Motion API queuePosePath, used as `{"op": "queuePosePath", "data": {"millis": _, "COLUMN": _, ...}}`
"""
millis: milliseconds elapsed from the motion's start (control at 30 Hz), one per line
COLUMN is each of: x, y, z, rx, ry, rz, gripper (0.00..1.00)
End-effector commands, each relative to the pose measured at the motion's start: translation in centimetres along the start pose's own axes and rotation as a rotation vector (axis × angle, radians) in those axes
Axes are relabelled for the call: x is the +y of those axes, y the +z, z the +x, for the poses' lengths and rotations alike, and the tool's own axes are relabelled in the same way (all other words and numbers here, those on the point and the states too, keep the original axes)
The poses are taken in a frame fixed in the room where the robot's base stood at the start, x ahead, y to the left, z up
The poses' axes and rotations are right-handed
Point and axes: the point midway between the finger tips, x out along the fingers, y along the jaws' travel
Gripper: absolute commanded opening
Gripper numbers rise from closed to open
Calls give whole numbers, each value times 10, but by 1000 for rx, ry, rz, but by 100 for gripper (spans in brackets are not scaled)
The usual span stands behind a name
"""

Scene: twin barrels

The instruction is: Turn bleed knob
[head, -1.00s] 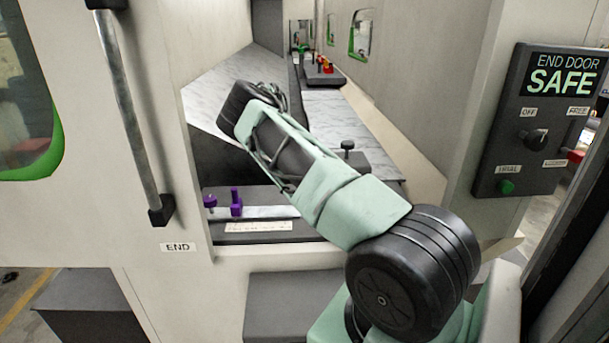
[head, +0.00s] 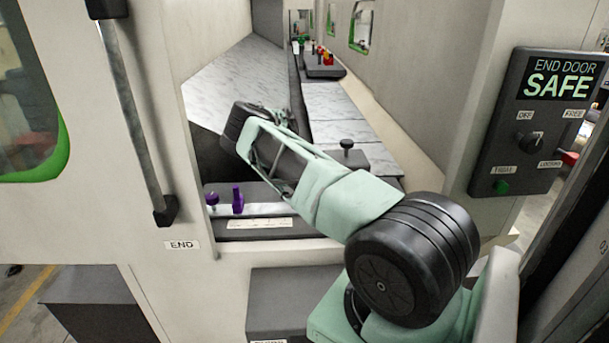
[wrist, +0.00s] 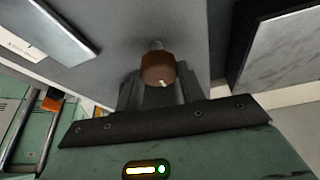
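In the wrist view a round brown knob (wrist: 157,70) with a small white mark stands out from a grey surface, just beyond my gripper (wrist: 158,94). The dark finger parts show below and beside the knob. I cannot tell whether they touch it, or how far apart they are. No label on this knob is readable, so I cannot confirm that it is the bleed knob. In the head view my arm reaches into the opening, and its far end hides the gripper and the brown knob.
Two purple knobs (head: 238,200) stand on a ledge at the opening's front left. A black knob (head: 347,146) stands right of my arm. A vertical handle (head: 138,120) is at left. A control panel (head: 530,125) reading END DOOR SAFE is at right.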

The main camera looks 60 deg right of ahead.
Motion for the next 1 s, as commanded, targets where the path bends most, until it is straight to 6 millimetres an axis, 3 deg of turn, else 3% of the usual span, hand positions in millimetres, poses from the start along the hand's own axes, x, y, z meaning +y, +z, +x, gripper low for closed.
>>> {"op": "queuePosePath", "data": {"millis": 467, "x": 0, "y": 1, "z": 1, "rx": 0, "ry": -24, "rz": -53, "gripper": 16}}
{"op": "queuePosePath", "data": {"millis": 1000, "x": 2, "y": 1, "z": 3, "rx": 10, "ry": -192, "rz": -459, "gripper": 17}}
